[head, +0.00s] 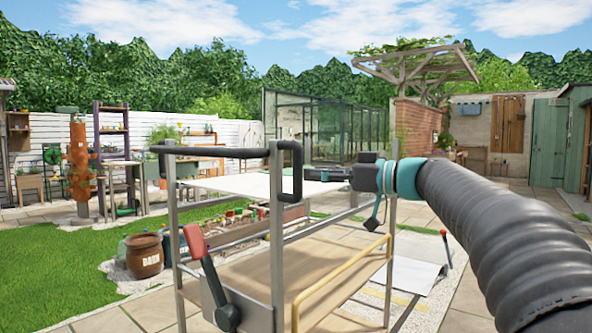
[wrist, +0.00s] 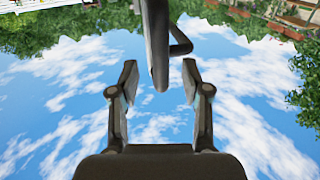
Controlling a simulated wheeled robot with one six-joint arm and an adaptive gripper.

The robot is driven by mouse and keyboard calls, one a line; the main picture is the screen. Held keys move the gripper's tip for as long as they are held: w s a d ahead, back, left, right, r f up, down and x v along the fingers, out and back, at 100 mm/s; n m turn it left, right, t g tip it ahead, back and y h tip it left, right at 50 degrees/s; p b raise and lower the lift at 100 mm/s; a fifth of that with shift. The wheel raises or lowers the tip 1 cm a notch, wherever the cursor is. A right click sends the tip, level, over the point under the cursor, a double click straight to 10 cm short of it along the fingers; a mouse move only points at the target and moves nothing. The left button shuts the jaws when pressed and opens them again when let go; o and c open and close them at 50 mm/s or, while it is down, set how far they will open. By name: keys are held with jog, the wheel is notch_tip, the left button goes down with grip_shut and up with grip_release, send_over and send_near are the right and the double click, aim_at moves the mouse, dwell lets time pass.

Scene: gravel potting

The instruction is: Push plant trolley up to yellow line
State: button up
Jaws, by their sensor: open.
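The plant trolley (head: 333,268) stands close in front of me, with a grey metal frame, a wooden lower shelf, a yellow side rail and a red-gripped lever. Its black handle (head: 228,153) runs along the near top and bends down at the right end. My gripper (head: 310,174) is beside that bent end, with its fingers pointing left. In the wrist view the black handle bar (wrist: 157,35) reaches in between the two open fingers (wrist: 160,75), with gaps on both sides. Yellowish marks (head: 405,299) show on the ground beyond the trolley, partly hidden by its frame; I cannot tell their full length.
A brown barrel (head: 144,256) stands on gravel left of the trolley. Grass (head: 50,270) lies further left. A grey-white panel (head: 405,275) and a red-tipped lever (head: 446,248) are right of it. Paving lies around, with a greenhouse (head: 320,128) behind.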

aim_at(298, 190)
jog(key=shift+p+x, duration=0.35)
jog(key=shift+x, duration=2.3)
jog(key=shift+c, duration=0.3)
grip_shut()
